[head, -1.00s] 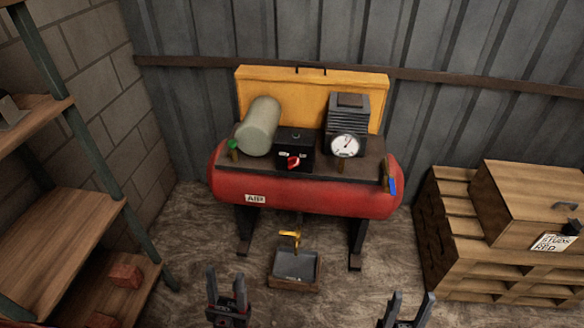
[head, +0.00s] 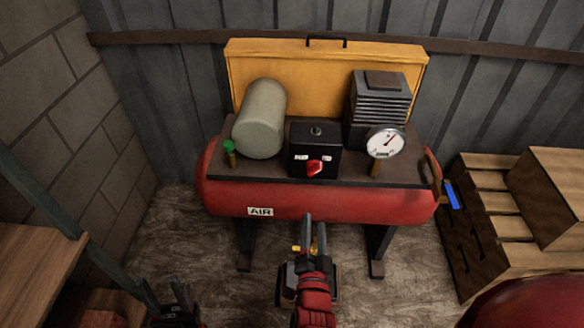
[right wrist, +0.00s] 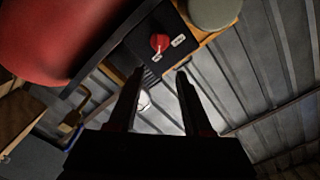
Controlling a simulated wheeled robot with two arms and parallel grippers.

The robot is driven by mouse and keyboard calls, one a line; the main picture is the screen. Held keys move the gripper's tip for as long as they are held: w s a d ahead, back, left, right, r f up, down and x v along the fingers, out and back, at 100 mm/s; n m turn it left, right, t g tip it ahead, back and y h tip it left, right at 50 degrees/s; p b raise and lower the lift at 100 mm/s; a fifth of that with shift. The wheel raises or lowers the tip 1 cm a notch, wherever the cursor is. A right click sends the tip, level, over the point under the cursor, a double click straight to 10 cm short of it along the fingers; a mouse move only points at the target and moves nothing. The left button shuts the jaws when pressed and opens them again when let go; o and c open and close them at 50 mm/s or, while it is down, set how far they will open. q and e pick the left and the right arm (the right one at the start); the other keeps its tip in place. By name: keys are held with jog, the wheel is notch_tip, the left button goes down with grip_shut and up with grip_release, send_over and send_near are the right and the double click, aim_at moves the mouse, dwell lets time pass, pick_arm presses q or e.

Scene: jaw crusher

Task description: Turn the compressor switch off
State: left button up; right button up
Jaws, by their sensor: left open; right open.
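The red air compressor (head: 330,203) stands against the metal wall. On its top deck sits a black switch box (head: 330,139) with a red rotary knob (head: 314,167) between two small white labels, too small to read. The knob also shows in the right wrist view (right wrist: 160,42), above the fingertips. My right gripper (head: 314,222) is open and empty, in front of the tank and below the knob in the picture, apart from it. Its spread fingers show in the right wrist view (right wrist: 158,76). My left gripper (head: 163,288) is open and empty at the lower left.
A grey cylinder (head: 262,118) stands left of the box and a round gauge (head: 386,142) right of it. A blue-handled valve (head: 452,195) is at the tank's right end. Wooden pallets (head: 487,205) stand right; a shelf (head: 40,265) stands left.

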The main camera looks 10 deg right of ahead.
aim_at(316, 173)
jog(key=b+x, duration=0.3)
jog(key=x, duration=1.4)
jog(key=shift+d, duration=0.15)
grip_shut()
